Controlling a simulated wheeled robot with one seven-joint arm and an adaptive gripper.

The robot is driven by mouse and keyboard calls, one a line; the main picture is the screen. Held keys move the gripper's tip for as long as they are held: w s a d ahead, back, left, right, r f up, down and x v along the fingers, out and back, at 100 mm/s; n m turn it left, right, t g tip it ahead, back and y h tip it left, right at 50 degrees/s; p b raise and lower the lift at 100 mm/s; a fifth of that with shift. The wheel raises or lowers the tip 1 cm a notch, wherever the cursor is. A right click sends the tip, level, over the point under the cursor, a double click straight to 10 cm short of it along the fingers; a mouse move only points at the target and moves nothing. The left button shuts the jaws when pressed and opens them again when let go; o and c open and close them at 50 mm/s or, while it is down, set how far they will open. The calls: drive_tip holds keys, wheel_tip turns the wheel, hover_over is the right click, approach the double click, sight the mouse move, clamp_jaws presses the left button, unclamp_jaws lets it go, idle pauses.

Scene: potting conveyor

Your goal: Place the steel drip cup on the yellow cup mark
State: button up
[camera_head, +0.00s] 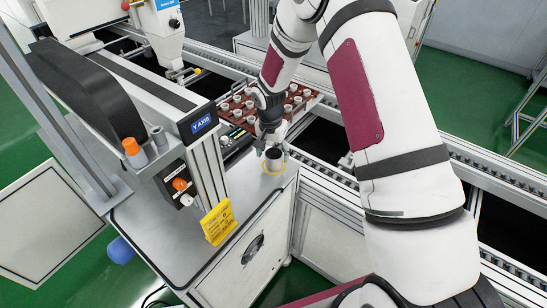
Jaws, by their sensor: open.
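The steel drip cup (273,155) is a small grey cup with a dark opening. It stands upright at the yellow cup mark (265,171), a thin yellow ring on the grey worktop. The ring shows around the cup's base, its far side hidden behind the cup. My gripper (270,147) is open, just above and behind the cup, with its fingers near the cup's rim. I cannot tell whether the fingers touch the cup.
A red-brown tray (313,98) with several small white parts lies behind my gripper. The Y-axis unit (201,124) rises to the left. A yellow sign (218,222) stands near the worktop's front edge. Conveyor rails (335,174) run to the right.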

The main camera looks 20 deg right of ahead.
drive_tip(key=s+r+n+t, duration=0.1)
drive_tip(key=s+r, duration=0.3)
drive_tip(key=r, duration=0.5)
drive_tip(key=s+r+n, duration=0.1)
drive_tip(key=s+r, duration=0.3)
drive_tip(key=r, duration=0.6)
drive_tip(key=s+r+n+t, duration=0.15)
drive_tip(key=s+r, duration=0.25)
drive_tip(key=r, duration=0.5)
drive_tip(key=s+r+n+t, duration=0.1)
drive_tip(key=s+r+n, duration=0.1)
drive_tip(key=s, duration=0.7)
drive_tip(key=s+r+n+t+y, duration=0.1)
drive_tip(key=s+r+n, duration=0.2)
drive_tip(key=s, duration=0.7)
wheel_tip(320, 180, up, 2)
drive_tip(key=shift+r+b, duration=0.2)
drive_tip(key=shift+b, duration=0.25)
drive_tip(key=shift+d, duration=0.1)
drive_tip(key=shift+c, duration=0.5)
